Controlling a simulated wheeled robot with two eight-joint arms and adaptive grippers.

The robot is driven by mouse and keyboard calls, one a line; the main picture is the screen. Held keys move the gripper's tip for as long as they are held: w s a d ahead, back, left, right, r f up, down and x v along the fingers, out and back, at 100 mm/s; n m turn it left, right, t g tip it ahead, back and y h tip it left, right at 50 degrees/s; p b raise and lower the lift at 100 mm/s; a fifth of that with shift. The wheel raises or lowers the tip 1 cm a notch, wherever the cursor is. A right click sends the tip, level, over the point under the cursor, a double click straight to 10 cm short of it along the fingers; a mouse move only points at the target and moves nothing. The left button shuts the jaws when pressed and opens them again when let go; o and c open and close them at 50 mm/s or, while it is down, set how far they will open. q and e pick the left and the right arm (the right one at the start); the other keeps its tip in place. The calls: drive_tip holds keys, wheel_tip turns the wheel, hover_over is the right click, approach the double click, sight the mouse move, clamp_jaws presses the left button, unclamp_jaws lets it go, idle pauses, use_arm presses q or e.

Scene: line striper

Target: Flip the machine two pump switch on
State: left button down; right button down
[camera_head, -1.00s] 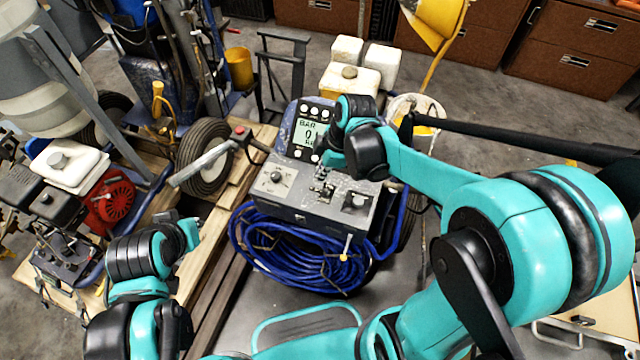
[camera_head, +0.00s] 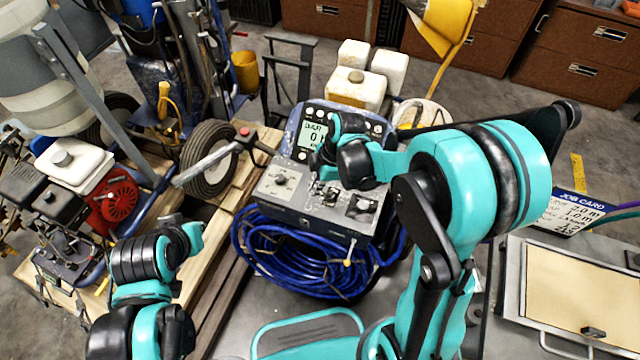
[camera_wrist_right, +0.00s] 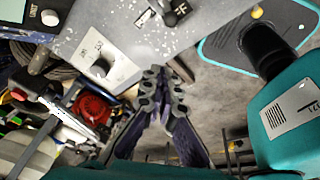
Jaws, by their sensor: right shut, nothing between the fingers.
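A machine with a grey control panel (camera_head: 312,222) stands mid-view, with a display (camera_head: 313,139) behind the panel. The panel carries a knob at its left (camera_head: 281,180) and a dark switch at its right (camera_head: 363,204). My right gripper (camera_head: 327,192) is shut and empty over the panel's middle, hiding part of it. In the wrist view the shut fingertips (camera_wrist_right: 162,78) lie beside the panel's edge, between the knob (camera_wrist_right: 100,68) and a black switch (camera_wrist_right: 172,12) with a partly legible label ending in F. I cannot tell whether they touch. My left gripper is not clearly visible.
A second machine with a red engine (camera_head: 114,202) stands on a wooden pallet at left. A coiled blue hose (camera_head: 300,265) hangs below the panel. A job card (camera_head: 575,212) and a tan board (camera_head: 585,300) are at right.

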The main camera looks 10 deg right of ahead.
sight(330, 196)
drive_tip(key=b+x, duration=0.1)
drive_tip(key=x, duration=0.3)
drive_tip(key=shift+f, duration=0.2)
drive_tip(key=d+b, duration=0.1)
drive_tip(key=d, duration=0.2)
drive_tip(key=shift+d+r, duration=0.15)
drive_tip(key=shift+d, duration=0.3)
drive_tip(key=shift+w+d+r, duration=0.25)
drive_tip(key=shift+w+d, duration=0.1)
drive_tip(key=shift+w, duration=0.2)
drive_tip(key=shift+w+d, duration=0.2)
drive_tip(key=shift+w, duration=0.05)
drive_tip(key=shift+w+d+r, duration=0.1)
drive_tip(key=shift+w+d, duration=0.35)
drive_tip(key=shift+w, duration=0.2)
drive_tip(key=shift+s+a, duration=0.1)
